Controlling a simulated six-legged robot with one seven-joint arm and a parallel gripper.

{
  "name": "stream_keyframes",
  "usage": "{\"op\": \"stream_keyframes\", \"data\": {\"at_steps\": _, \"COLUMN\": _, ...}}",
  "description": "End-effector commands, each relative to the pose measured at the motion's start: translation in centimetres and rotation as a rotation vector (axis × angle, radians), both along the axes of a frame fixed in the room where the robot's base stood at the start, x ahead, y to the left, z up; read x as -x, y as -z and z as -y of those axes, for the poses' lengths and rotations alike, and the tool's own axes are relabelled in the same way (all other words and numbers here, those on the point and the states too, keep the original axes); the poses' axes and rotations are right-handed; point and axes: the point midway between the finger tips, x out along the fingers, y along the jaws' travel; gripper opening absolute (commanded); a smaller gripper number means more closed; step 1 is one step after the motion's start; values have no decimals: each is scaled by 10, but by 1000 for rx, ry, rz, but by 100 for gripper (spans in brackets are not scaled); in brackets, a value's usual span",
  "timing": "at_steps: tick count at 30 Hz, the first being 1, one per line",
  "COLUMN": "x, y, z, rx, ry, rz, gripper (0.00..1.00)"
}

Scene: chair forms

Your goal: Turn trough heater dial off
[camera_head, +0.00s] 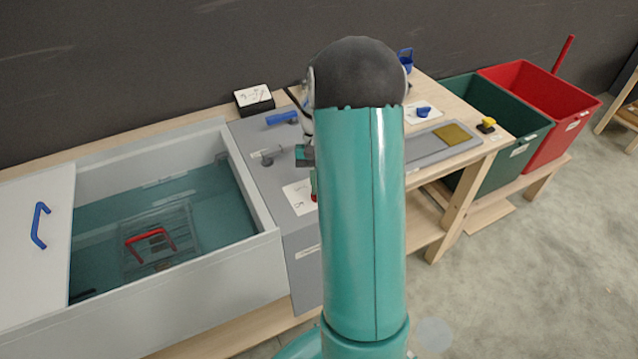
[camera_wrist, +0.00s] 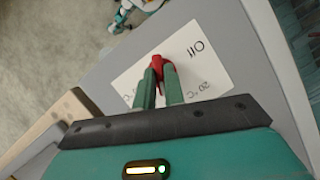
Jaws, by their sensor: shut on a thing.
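The red dial (camera_wrist: 157,62) sits on a white label card with printed marks (camera_wrist: 195,60) on the grey panel. My gripper (camera_wrist: 159,76) is shut on the red dial, with its two green fingers on either side of it. In the head view a small bit of red shows beside the label card (camera_head: 299,196), at the edge of my arm. My arm hides most of the gripper and the dial there. The dial's exact pointing direction is hard to tell.
Left of the grey panel (camera_head: 262,138) is a water-filled trough (camera_head: 205,290) with a red-handled basket (camera_head: 150,240) and a lid with a blue handle (camera_head: 40,225). A blue lever (camera_head: 282,117) is on the panel. Green (camera_head: 510,150) and red (camera_head: 555,150) bins stand right.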

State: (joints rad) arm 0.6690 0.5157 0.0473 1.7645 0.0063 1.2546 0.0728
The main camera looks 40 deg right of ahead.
Motion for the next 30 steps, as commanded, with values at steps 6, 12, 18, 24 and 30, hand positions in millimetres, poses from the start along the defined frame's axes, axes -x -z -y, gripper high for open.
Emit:
{"op": "stream_keyframes", "data": {"at_steps": 6, "x": -2, "y": -1, "z": -1, "rx": 4, "ry": -207, "rz": 3, "gripper": 0}}
{"op": "stream_keyframes", "data": {"at_steps": 12, "x": -2, "y": -1, "z": -2, "rx": 4, "ry": -398, "rz": 2, "gripper": 0}}
{"op": "stream_keyframes", "data": {"at_steps": 18, "x": -3, "y": -1, "z": -3, "rx": 4, "ry": -589, "rz": 3, "gripper": 0}}
{"op": "stream_keyframes", "data": {"at_steps": 24, "x": -3, "y": -1, "z": -4, "rx": 5, "ry": -778, "rz": 3, "gripper": 0}}
{"op": "stream_keyframes", "data": {"at_steps": 30, "x": -3, "y": -1, "z": -6, "rx": 4, "ry": -969, "rz": 3, "gripper": 0}}
